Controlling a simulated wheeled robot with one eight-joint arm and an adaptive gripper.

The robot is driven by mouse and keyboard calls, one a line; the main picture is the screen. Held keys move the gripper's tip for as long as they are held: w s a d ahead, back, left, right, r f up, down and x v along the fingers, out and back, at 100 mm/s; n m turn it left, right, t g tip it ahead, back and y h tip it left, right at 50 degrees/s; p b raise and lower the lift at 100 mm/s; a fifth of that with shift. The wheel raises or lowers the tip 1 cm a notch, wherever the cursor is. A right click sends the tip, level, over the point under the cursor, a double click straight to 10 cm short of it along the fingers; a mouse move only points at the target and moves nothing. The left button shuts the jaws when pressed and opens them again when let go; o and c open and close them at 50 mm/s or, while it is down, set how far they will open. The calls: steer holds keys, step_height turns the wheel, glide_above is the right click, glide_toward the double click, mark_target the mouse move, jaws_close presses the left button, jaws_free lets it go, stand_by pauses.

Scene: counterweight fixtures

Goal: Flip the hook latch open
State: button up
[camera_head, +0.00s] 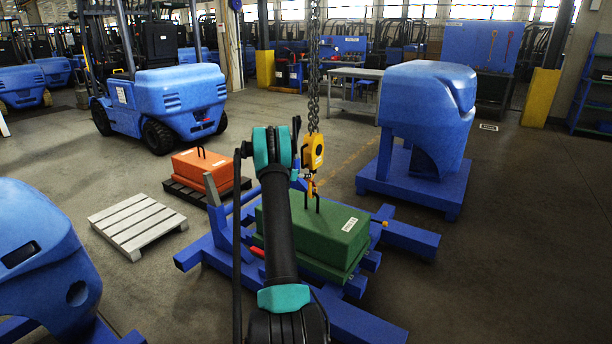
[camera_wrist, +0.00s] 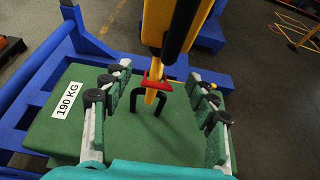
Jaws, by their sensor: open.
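A yellow hook (camera_head: 312,188) hangs from a yellow hook block (camera_head: 313,152) on a chain. In the wrist view the hook (camera_wrist: 150,97) reaches down to the black lifting loop (camera_wrist: 137,99) of the green weight (camera_wrist: 150,140). A small red latch (camera_wrist: 155,83) lies across the hook just above the loop; its exact position is hard to tell. I see no finger contact with the latch. In the head view my arm hides the gripper.
The green weight (camera_head: 322,231) rests on a blue frame (camera_head: 212,258). An orange weight (camera_head: 202,170) and an empty grey pallet (camera_head: 137,222) are to the left. A blue counterweight (camera_head: 428,105) stands at right. The chain (camera_head: 313,65) hangs above the hook block.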

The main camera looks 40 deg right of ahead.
steer(key=v, duration=0.6)
steer(key=shift+a+r, duration=0.15)
steer(key=shift+a, duration=0.05)
steer(key=shift+s, duration=0.1)
